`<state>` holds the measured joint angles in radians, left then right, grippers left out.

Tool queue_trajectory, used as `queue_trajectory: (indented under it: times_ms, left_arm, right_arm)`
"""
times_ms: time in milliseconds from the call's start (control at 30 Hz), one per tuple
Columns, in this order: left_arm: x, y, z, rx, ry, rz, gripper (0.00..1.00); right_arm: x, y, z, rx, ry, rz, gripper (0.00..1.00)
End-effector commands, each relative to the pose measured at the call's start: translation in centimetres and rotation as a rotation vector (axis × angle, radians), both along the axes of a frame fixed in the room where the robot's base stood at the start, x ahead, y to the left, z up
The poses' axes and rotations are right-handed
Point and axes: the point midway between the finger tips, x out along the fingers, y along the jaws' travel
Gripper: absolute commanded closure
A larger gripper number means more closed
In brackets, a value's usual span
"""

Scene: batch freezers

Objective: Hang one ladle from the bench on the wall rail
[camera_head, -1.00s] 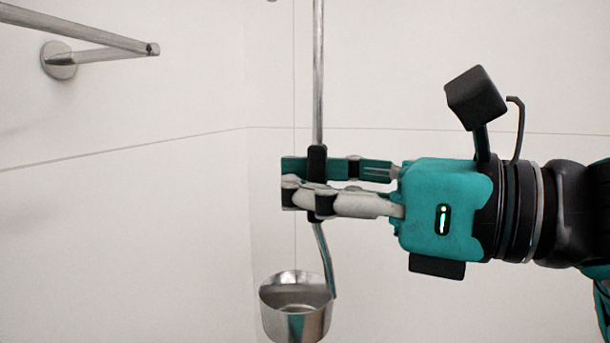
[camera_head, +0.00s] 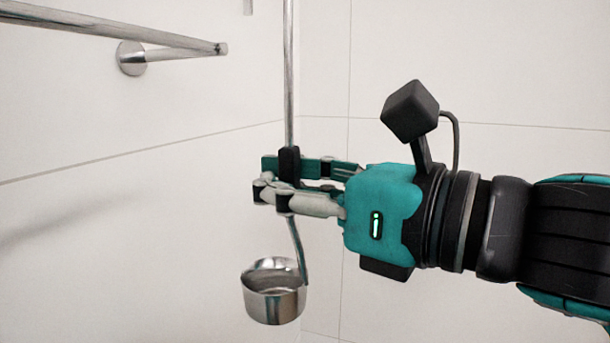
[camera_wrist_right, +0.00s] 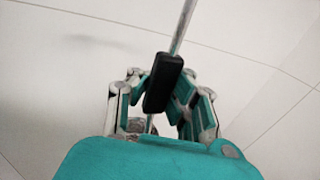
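A steel ladle (camera_head: 275,300) hangs upright in my right gripper (camera_head: 275,180), with its bowl below the fingers and its thin handle rising out of the top of the head view. My right gripper is shut on the black grip of the handle. In the right wrist view the black grip (camera_wrist_right: 163,84) sits between the fingers, and the bowl is mostly hidden. The steel wall rail (camera_head: 120,32) is at the upper left of the head view, with its free end left of the handle and apart from it. The handle's top end is out of view. My left gripper is not in view.
A round wall mount (camera_head: 131,58) holds the rail near its end. Pale tiled walls meet in a corner behind the ladle. The space between ladle and rail looks clear.

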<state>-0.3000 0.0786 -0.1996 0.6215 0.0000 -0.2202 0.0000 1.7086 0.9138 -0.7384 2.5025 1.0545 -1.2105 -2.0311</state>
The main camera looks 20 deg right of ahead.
Motion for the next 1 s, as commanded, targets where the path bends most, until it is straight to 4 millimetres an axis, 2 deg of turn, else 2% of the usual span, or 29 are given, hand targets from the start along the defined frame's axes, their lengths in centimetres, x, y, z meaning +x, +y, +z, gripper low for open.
queue_trajectory:
  times_ms: [200,1000]
  left_arm:
    - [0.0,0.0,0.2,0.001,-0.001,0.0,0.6]
    - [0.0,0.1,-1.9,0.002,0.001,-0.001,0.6]
  right_arm:
    - [1.0,1.5,0.0,-0.001,0.001,0.001,1.0]
    - [4.8,6.7,-0.1,0.001,-0.002,0.001,1.0]
